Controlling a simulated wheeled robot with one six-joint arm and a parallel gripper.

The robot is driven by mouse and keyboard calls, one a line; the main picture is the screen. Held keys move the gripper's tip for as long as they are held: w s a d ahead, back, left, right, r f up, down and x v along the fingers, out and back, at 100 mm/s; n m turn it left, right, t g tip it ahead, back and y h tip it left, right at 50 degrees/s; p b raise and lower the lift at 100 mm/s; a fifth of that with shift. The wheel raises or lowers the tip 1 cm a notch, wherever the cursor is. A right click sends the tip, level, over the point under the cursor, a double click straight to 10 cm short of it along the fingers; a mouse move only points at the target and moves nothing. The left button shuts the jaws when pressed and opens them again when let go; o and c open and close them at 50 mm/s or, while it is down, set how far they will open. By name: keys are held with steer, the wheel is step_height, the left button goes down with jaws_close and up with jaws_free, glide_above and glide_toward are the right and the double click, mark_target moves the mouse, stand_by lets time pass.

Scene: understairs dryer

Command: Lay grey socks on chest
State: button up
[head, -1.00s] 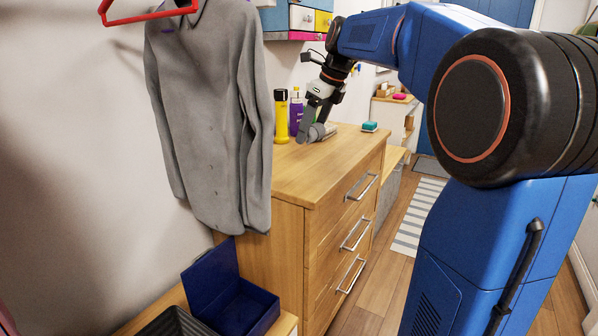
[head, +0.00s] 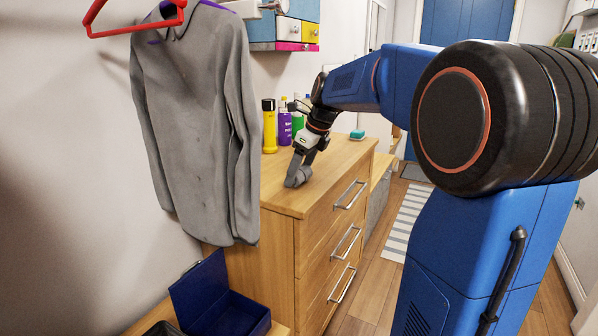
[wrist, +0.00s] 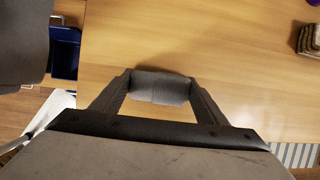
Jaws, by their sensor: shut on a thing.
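The grey socks (head: 299,176) are a rolled grey bundle at the chest's top. My gripper (head: 301,165) is shut on them; in the wrist view the socks (wrist: 160,86) sit between the two fingertips. The wooden chest (head: 275,232) has several drawers with metal handles, and its top (wrist: 235,45) fills most of the wrist view. The socks are at or just above the top's near part; I cannot tell whether they touch it.
A yellow and black bottle (head: 269,128), a purple bottle (head: 285,124) and a green one stand at the back by the wall. A grey shirt (head: 195,120) hangs at the left. An open blue box (head: 226,310) is below.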

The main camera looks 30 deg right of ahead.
steer(key=o, duration=1)
steer(key=shift+f, duration=0.1)
steer(key=shift+o, duration=0.2)
steer(key=v, duration=1.2)
steer(key=s+a+f+n, duration=0.4)
steer(key=s+f+n, duration=0.4)
steer(key=s+n, duration=0.1)
steer(key=s+a+f+n+h, duration=0.1)
steer(key=s+a+f+n, duration=0.2)
steer(key=s+f+n, duration=0.5)
steer(key=s+a+f+n+h, duration=0.1)
steer(key=s+a+f+n, duration=0.3)
steer(key=s+f+n, duration=0.5)
steer(key=s+n, duration=0.3)
steer(key=shift+s+a+t, duration=0.2)
steer(key=shift+a+t, duration=0.15)
steer(key=shift+t, duration=0.05)
